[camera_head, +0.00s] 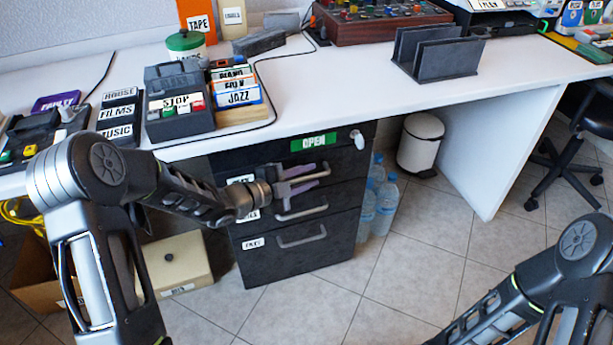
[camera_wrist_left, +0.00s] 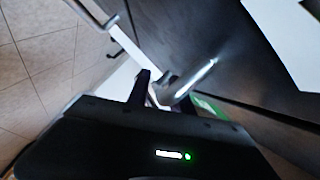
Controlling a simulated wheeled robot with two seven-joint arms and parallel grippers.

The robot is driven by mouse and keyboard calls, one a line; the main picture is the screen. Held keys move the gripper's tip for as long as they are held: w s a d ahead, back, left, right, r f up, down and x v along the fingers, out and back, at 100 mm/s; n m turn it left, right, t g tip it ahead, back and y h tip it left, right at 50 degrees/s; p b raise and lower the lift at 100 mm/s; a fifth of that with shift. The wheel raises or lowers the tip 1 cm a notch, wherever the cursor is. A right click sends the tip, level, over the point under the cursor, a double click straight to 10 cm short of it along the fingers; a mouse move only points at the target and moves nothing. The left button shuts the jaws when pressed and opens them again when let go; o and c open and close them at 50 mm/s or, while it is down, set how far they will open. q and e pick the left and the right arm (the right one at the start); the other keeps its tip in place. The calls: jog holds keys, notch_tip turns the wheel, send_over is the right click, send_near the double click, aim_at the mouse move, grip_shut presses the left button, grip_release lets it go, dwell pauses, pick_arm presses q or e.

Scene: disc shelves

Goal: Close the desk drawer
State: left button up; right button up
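The black desk drawer unit (camera_head: 345,165) stands under the white desk in the head view. A green OPEN label (camera_head: 313,142) is on its upper front. Drawer handles show below, a middle one (camera_head: 302,209) and a bottom one (camera_head: 302,238). My right gripper is out of view.
The white desk (camera_head: 330,85) above holds labelled boxes, a black file rack (camera_head: 440,57) and a wooden control box. Water bottles (camera_head: 385,205) and a white bin (camera_head: 420,143) stand right of the drawers. A beige box (camera_head: 175,265) is at left. Tiled floor in front is clear.

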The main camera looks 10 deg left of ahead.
pick_arm(q)
jog(key=shift+r, duration=0.15)
jog(key=p+v, duration=0.1)
jog(key=v, duration=0.6)
jog(key=shift+s+a+p, duration=0.15)
jog(key=shift+a+p, duration=0.05)
jog(key=shift+p, duration=0.2)
jog(key=shift+s, duration=0.15)
jog(key=shift+a, duration=0.1)
